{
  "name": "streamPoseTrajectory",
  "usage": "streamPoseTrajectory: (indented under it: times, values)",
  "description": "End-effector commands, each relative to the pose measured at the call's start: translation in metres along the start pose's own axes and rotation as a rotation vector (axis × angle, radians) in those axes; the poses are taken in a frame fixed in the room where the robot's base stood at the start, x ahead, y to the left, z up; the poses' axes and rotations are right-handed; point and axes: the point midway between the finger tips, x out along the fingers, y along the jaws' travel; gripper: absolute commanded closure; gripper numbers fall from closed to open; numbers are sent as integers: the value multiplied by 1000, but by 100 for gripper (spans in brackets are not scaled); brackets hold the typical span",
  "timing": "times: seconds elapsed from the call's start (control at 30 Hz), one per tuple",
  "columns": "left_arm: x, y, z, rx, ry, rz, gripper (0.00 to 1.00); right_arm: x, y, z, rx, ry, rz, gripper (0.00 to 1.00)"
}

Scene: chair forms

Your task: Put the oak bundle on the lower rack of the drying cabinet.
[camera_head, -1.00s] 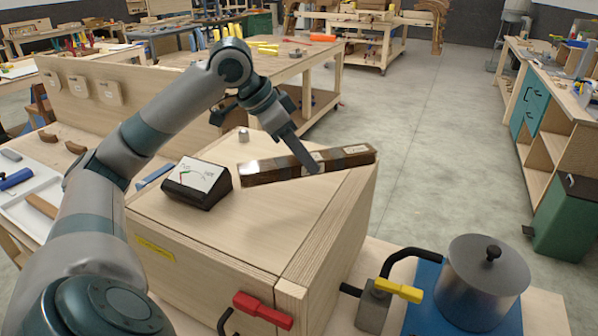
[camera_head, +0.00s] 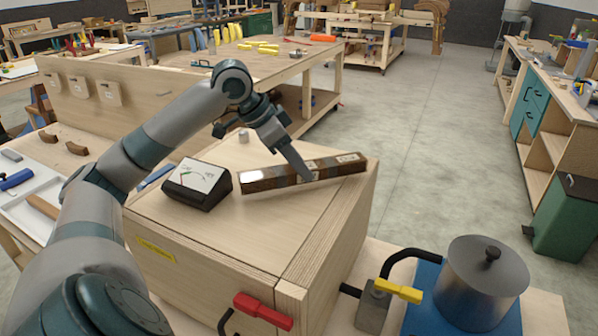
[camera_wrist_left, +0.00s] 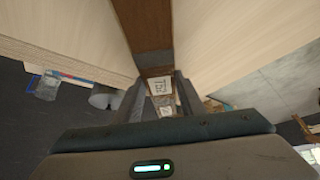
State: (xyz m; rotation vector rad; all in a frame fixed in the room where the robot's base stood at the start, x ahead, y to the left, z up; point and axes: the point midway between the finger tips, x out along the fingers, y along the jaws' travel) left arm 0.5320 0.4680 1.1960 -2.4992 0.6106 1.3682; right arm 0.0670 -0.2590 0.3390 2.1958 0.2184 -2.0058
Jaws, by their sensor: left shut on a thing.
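A long dark brown wood bundle (camera_head: 268,178) with pale labels is over the top of a pale wooden cabinet (camera_head: 255,240). It also shows in the wrist view (camera_wrist_left: 150,30), running away between the fingers. The label print is too small to read surely. My left gripper (camera_head: 304,174) is shut on the bundle near its middle, coming down from above. I cannot tell whether the bundle touches the cabinet top. The cabinet has a yellow label on its front. Its inside and any racks are hidden. My right gripper is not in view.
A yellow-handled valve (camera_head: 398,290) and a metal pot (camera_head: 482,283) stand at the right. Open floor lies beyond.

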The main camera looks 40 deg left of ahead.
Motion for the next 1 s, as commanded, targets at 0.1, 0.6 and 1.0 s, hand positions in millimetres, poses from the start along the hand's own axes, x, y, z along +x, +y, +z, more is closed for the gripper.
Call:
streamPoseTrajectory:
  times: [0.1,0.6,1.0]
  values:
    - [10,1,6,-1,0,2,95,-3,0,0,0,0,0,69]
    - [18,0,12,0,2,-1,95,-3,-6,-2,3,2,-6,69]
    - [20,0,13,0,0,0,46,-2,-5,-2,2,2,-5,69]
